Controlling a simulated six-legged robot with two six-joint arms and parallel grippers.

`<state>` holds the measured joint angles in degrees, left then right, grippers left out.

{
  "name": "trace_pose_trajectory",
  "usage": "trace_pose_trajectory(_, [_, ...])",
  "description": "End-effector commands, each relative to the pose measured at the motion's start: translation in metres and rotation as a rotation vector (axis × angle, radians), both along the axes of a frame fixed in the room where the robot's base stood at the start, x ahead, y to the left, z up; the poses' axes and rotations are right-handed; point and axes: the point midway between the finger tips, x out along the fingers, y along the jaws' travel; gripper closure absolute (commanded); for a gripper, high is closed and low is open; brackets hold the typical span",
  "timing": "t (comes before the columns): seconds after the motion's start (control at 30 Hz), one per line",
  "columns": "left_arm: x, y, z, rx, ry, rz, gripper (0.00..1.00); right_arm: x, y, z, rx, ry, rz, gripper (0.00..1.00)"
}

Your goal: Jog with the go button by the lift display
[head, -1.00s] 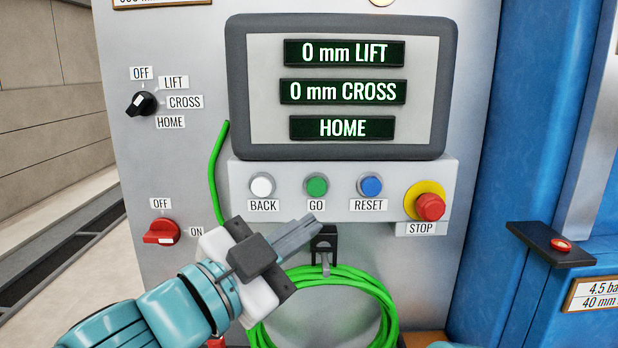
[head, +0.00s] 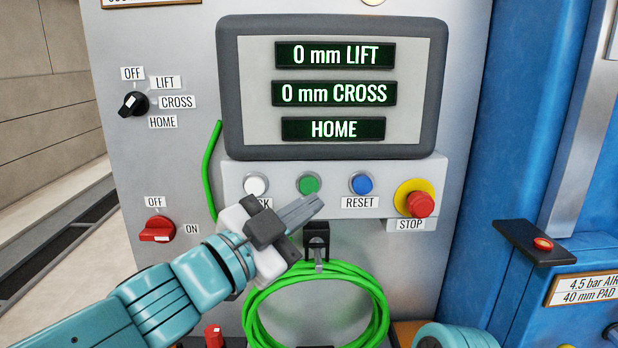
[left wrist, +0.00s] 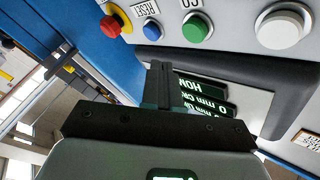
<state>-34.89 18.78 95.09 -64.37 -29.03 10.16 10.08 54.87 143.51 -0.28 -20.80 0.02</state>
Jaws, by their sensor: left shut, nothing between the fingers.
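The green go button (head: 308,183) sits on the grey button panel, below the lift display (head: 334,56), which reads 0 mm LIFT. Lines below it read 0 mm CROSS and HOME. My left gripper (head: 317,203) is shut and empty, just below and slightly right of the go button in the head view, covering its label. I cannot tell the gap to the panel. In the left wrist view the closed fingers (left wrist: 160,72) show below the green button (left wrist: 196,28), apart from it in the picture. My right gripper is not in view.
White back button (head: 256,187) and blue reset button (head: 360,184) flank go. The red stop button (head: 420,204) is further right. A hook (head: 317,236) with a green hose coil (head: 262,330) hangs below. Black selector (head: 133,103) and red switch (head: 157,229) are left.

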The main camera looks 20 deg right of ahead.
Motion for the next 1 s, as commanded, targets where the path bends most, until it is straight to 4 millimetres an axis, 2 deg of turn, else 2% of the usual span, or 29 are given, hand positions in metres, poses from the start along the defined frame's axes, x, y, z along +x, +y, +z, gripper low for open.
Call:
trace_pose_trajectory(0.1, [0.015,-0.004,0.003,0.002,0.003,0.001,1.0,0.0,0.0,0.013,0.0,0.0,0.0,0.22])
trace_pose_trajectory(0.3, [0.029,-0.008,0.001,0.001,0.002,0.0,1.0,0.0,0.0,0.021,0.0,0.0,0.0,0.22])
trace_pose_trajectory(1.0, [0.031,-0.009,0.0,0.0,0.0,0.0,1.0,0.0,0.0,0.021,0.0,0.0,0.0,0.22])
